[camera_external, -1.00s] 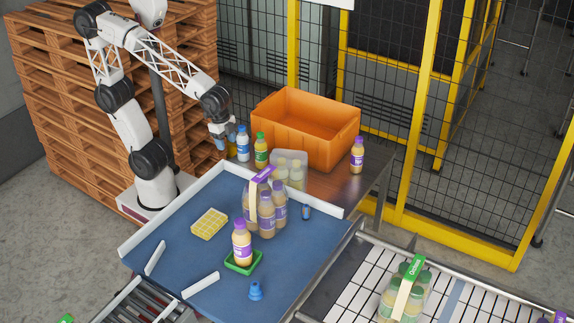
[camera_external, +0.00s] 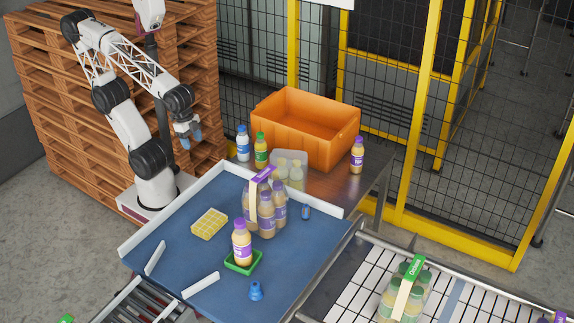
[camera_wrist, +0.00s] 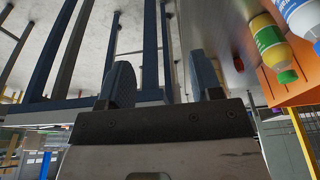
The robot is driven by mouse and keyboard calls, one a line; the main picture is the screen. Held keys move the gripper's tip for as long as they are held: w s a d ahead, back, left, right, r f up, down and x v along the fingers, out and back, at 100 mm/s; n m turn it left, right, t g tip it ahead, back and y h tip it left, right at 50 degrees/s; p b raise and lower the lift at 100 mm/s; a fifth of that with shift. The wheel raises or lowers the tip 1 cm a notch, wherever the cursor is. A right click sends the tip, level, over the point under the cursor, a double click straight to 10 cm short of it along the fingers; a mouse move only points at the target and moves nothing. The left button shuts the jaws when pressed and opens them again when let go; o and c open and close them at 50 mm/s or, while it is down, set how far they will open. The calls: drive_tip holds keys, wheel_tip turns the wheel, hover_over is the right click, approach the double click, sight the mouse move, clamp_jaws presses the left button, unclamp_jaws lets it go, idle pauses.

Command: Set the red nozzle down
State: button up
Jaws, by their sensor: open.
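My gripper (camera_external: 187,138) is raised to the left of the bottles on the metal side table. In the wrist view my gripper (camera_wrist: 162,82) has its two blue fingers apart, with nothing between them. A blue nozzle-shaped piece (camera_external: 255,291) stands near the front edge of the blue work surface (camera_external: 190,265). A small blue piece with an orange-brown part (camera_external: 306,212) lies near that surface's right edge, too small to identify.
An orange crate (camera_external: 335,145) stands on the metal side table (camera_external: 335,190), with a white-and-blue bottle (camera_external: 243,146) and a green-capped bottle (camera_external: 261,152) beside it. A bottle pack (camera_external: 266,215), yellow grid (camera_external: 209,223) and green tray (camera_external: 243,267) occupy the blue surface. Wooden pallets (camera_external: 45,70) stand behind my arm.

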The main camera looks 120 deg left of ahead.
drive_tip(key=w+v, duration=0.1)
drive_tip(key=v, duration=0.4)
drive_tip(key=w+a+n+t+y, duration=0.1)
drive_tip(key=w+a+n, duration=0.2)
drive_tip(key=w+a, duration=1)
drive_tip(key=w+a+n+y, duration=0.1)
drive_tip(key=w+a+n, duration=0.2)
drive_tip(key=w+a, duration=0.95)
drive_tip(key=w+d+f, duration=0.2)
drive_tip(key=f, duration=0.6)
drive_tip(key=w+d+f, duration=0.2)
drive_tip(key=f, duration=0.5)
drive_tip(key=shift+d+f, duration=0.2)
drive_tip(key=shift+f, duration=0.2)
drive_tip(key=shift+w, duration=0.1)
drive_tip(key=shift+x, duration=1.3)
